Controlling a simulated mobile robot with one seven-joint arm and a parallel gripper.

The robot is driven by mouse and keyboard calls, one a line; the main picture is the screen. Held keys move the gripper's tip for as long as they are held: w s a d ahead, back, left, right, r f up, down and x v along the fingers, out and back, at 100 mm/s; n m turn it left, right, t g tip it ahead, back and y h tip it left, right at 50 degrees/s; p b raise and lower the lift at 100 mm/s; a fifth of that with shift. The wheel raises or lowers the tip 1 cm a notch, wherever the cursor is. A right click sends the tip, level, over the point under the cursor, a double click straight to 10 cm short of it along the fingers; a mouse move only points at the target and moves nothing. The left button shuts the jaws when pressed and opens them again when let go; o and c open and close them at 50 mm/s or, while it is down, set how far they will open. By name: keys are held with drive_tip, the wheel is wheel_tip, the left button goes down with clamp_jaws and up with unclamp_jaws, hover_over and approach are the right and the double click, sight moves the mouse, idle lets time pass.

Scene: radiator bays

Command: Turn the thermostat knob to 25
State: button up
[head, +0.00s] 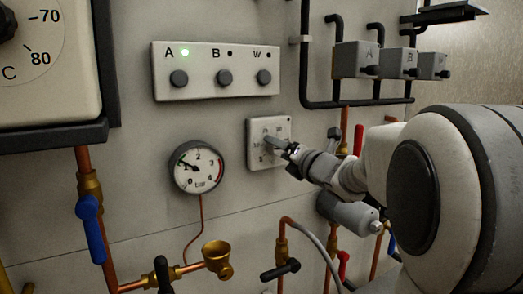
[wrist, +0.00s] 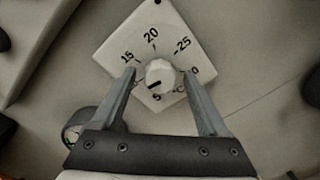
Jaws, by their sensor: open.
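The thermostat is a pale square plate (head: 255,126) on the wall, right of the gauge. In the wrist view the plate (wrist: 147,28) looks turned like a diamond, with 15, 20 and 25 readable along its top and a 5 below. Its round white knob (wrist: 160,73) is in the middle, and the knob's dark mark points down and left, near the 5 side. My gripper (wrist: 160,76) is open, one finger on each side of the knob with gaps visible. In the head view my gripper (head: 275,146) is at the plate and hides the knob.
A panel with A, B and W buttons (head: 215,70) is above the plate; its A light is green. A bar gauge (head: 197,167) is to the left. Copper pipes and valves, including a blue handle (head: 92,228) and a brass fitting (head: 217,258), run below.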

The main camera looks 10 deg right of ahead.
clamp_jaws()
idle(0.3)
drive_tip(key=shift+m, duration=0.3)
drive_tip(key=shift+m+y+p, duration=0.3)
drive_tip(key=shift+m+p, duration=7.2)
drive_tip(key=shift+m, duration=8)
drive_tip(key=shift+d, duration=0.1)
